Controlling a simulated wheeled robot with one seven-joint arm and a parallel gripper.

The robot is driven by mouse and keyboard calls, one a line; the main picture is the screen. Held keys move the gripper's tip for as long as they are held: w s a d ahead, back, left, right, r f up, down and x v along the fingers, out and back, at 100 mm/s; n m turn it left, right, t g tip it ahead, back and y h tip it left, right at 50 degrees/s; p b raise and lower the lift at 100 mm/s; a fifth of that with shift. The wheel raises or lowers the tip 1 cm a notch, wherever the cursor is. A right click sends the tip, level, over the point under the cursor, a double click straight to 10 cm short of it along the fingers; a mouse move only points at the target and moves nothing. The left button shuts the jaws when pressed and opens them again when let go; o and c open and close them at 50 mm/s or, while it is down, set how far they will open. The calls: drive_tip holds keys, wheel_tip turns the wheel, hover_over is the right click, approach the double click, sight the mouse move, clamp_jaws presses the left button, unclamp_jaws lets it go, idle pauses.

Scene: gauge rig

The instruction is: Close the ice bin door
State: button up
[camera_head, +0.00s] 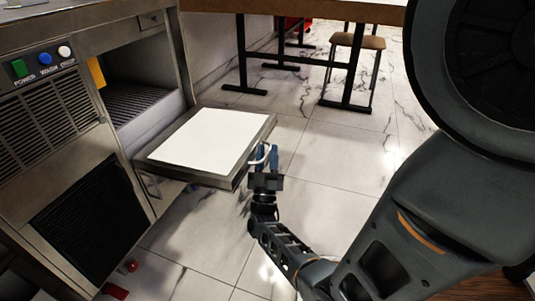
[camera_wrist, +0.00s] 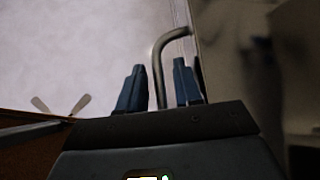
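The ice bin door (camera_head: 205,137) is folded down flat from the front of the machine, its white inner panel facing up. Its curved metal handle (camera_head: 262,155) is at the door's outer right end. My gripper (camera_head: 266,153) is at this handle, with its blue fingers pointing up towards the door edge. In the wrist view the handle (camera_wrist: 158,68) stands between the two fingers (camera_wrist: 158,82), with small gaps seeming to show on both sides. The fingers are apart. Whether either finger touches the handle is hard to tell.
The ice machine (camera_head: 45,120) stands at the left, with its bin opening (camera_head: 140,85) uncovered behind the door. A yellow scoop-like item (camera_head: 96,72) is at the opening's left.

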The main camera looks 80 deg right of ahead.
drive_tip(key=shift+d+r, duration=0.1)
drive_tip(key=shift+d, duration=0.05)
drive_tip(key=shift+c, duration=0.2)
clamp_jaws()
idle(0.3)
